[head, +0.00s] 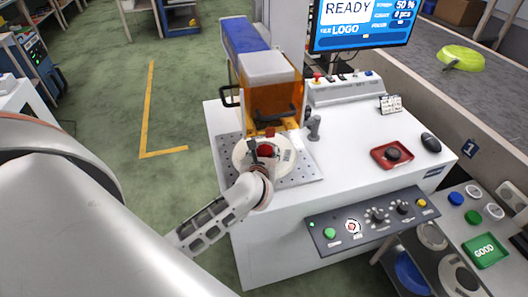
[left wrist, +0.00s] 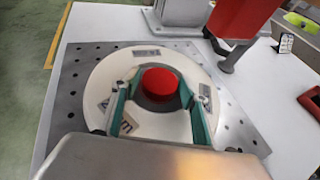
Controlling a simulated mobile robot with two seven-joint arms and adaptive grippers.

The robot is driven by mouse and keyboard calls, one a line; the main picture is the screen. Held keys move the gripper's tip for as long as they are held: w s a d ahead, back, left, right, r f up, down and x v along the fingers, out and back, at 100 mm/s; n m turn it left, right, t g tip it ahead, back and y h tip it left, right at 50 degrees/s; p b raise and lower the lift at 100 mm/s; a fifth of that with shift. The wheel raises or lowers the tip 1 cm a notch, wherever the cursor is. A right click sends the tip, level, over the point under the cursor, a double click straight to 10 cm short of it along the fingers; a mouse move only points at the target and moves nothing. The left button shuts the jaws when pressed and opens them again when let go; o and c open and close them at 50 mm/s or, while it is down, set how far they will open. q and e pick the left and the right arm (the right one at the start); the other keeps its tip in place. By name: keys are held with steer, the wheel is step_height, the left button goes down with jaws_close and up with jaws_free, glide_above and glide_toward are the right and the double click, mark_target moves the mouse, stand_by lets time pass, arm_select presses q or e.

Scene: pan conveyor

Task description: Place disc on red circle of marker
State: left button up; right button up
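The white disc (head: 243,150) lies over the perforated metal plate of the orange-and-blue marker (head: 270,82). In the left wrist view the disc (left wrist: 93,82) is broad, round and pale, with small printed labels. A red round piece (left wrist: 160,80) shows at its middle, with a dark edge around it. My left gripper (head: 262,152) is low over the disc. Its two green-padded fingers (left wrist: 158,112) are spread apart on either side of the red piece. I cannot tell whether the fingers touch the disc. My right gripper is out of view.
A grey post (head: 313,127) stands right of the plate. A red tray (head: 391,156) and a black mouse (head: 431,143) sit farther right. The button panel (head: 370,222) runs along the front. A yellow-green dish (head: 462,58) lies on the dark belt beyond.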

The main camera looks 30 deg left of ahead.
arm_select(q)
steer(key=shift+r, duration=0.2)
steer(key=v, duration=1.2)
steer(key=shift+f+p, duration=0.1)
steer(key=shift+p, duration=0.2)
